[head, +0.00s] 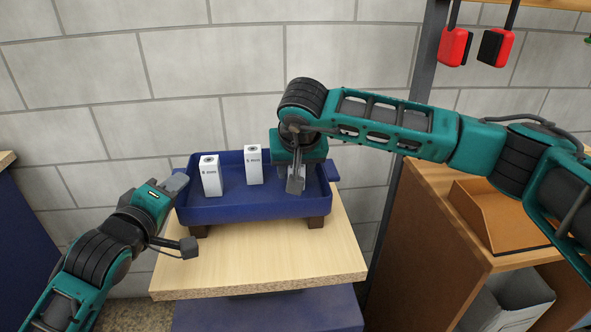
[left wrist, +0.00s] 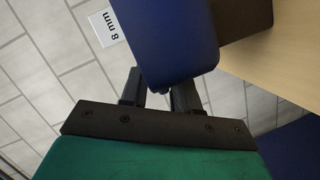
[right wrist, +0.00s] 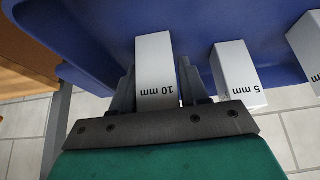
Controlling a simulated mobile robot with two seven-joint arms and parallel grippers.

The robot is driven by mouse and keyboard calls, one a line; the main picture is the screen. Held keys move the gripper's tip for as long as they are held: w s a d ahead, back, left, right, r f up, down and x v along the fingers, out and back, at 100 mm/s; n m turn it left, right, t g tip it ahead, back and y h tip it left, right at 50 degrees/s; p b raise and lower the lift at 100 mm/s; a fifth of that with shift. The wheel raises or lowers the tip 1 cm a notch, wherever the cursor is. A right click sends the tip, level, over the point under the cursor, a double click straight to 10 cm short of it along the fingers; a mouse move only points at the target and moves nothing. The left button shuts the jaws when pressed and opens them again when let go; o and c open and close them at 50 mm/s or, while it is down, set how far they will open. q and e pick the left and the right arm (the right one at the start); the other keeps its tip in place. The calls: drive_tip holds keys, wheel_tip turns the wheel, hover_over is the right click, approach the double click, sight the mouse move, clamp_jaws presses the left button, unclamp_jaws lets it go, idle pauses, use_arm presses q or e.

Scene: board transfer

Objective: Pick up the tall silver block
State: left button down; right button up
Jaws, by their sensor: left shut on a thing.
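A blue tray (head: 245,211) holds several tall, pale silver-white blocks. One block (head: 211,180) stands upright at the left; its label appears to read 8 mm in the left wrist view (left wrist: 106,27). A block (head: 254,168) marked 5 mm (right wrist: 232,72) stands in the middle. A block (right wrist: 157,70) marked 10 mm is between the fingers of my right gripper (right wrist: 158,90), low inside the tray's right part (head: 296,185). I cannot tell whether these fingers press on it. My left gripper (head: 180,215) is shut on the tray's left end, which sits between its fingers (left wrist: 160,92).
The tray rests on dark feet on a light wooden table (head: 255,262). A brown cabinet (head: 430,215) with an open tray (head: 500,215) stands at the right. Red and black tools (head: 455,47) hang above. A block wall is close behind.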

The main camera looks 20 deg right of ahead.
drive_tip(key=c, duration=0.8)
drive_tip(key=shift+o, duration=0.2)
drive_tip(key=shift+r, duration=0.15)
wheel_tip(320, 180, up, 10)
drive_tip(key=shift+f, duration=0.1)
use_arm(q)
drive_tip(key=c, duration=0.8)
unclamp_jaws()
drive_tip(key=shift+o, duration=0.2)
